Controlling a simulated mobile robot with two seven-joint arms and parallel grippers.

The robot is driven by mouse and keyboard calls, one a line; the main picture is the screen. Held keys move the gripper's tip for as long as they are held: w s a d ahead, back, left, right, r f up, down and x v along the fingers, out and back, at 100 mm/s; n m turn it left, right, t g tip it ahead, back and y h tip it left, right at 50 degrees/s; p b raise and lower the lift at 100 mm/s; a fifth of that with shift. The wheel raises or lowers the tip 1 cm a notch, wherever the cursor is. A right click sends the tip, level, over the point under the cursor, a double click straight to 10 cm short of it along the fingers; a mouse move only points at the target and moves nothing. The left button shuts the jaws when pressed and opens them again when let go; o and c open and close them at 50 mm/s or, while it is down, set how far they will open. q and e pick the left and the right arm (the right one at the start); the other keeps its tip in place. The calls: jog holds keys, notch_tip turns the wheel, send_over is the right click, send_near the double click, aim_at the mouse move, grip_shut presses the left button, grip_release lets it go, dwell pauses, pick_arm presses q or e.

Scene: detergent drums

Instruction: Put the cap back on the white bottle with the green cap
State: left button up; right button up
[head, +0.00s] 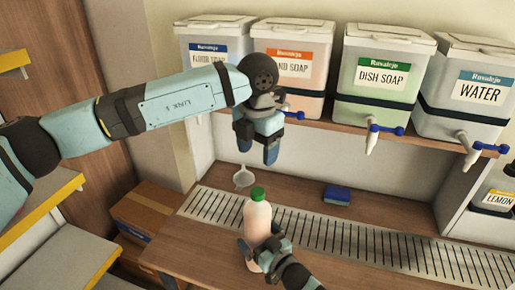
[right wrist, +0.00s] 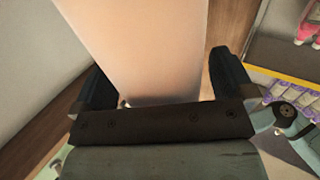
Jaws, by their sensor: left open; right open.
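The bottle (head: 257,220), pale with a pinkish tint, stands upright at the front of the drip grate. The green cap (head: 257,193) sits on its top; I cannot tell how tightly. My left gripper (head: 271,158) points down, open and empty, above and slightly right of the cap, apart from it. My right gripper (head: 257,246) is open with its fingers around the lower part of the bottle. In the right wrist view the bottle (right wrist: 145,50) stands between the two fingers (right wrist: 160,85), with a gap visible at the left finger.
A white funnel (head: 243,178) is behind the bottle on the left. A blue sponge (head: 337,195) lies behind the slotted grate (head: 330,236). Several labelled drums with taps, such as dish soap (head: 377,78), stand on the shelf above. A cardboard box (head: 150,212) is at left.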

jog(key=v, duration=1.3)
jog(key=shift+s+d, duration=0.25)
jog(key=shift+s, duration=0.05)
